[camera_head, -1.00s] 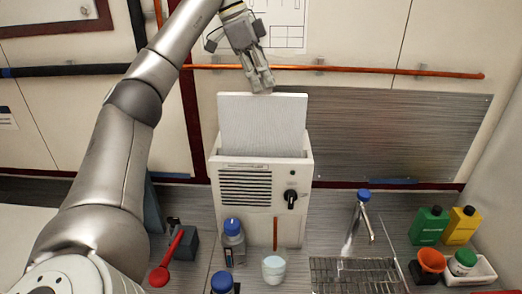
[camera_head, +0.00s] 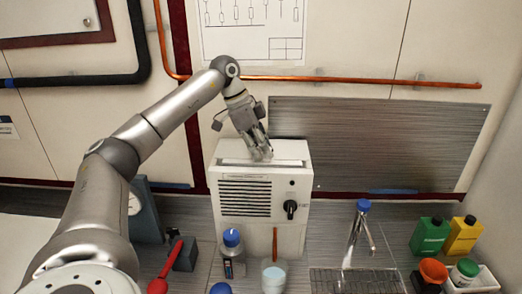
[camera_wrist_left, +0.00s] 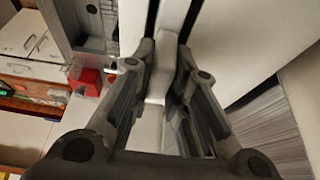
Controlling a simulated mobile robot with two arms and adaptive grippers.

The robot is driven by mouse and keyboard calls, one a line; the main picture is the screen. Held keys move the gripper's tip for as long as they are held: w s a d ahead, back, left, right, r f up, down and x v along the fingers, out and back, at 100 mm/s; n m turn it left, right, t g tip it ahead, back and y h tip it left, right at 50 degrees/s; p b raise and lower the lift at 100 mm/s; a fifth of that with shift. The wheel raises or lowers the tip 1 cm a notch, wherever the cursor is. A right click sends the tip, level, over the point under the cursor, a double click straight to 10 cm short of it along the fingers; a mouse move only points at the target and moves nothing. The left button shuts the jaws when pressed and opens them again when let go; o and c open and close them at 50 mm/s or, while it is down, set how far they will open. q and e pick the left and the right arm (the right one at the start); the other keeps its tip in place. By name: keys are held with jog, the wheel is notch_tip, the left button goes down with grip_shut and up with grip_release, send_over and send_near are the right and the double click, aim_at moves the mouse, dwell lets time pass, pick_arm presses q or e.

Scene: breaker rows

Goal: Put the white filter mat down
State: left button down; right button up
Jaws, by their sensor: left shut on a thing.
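The white box (camera_head: 288,236) with a grille and a black knob stands on the counter, with a long slot in its top. The white filter mat is almost entirely down inside this slot, and only its top edge is near my fingertips in the head view. My left gripper (camera_head: 259,153) points down at the slot, shut on the mat's upper edge. In the left wrist view, the light mat (camera_wrist_left: 157,86) shows between the two fingers (camera_wrist_left: 159,95), with dark slot gaps beyond. The mat's lower part is hidden in the box. My right gripper is not in view.
A blue-capped bottle (camera_head: 232,250) and a white jar (camera_head: 274,279) stand before the box. An orange pipe (camera_head: 355,80) crosses the wall behind.

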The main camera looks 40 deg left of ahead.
pick_arm(q)
jog(key=shift+a+f, duration=0.15)
jog(key=shift+f, duration=0.4)
jog(key=c, duration=1.4)
grip_release()
jog(key=shift+r, duration=0.1)
jog(key=b+v, duration=0.1)
jog(key=v, duration=1.1)
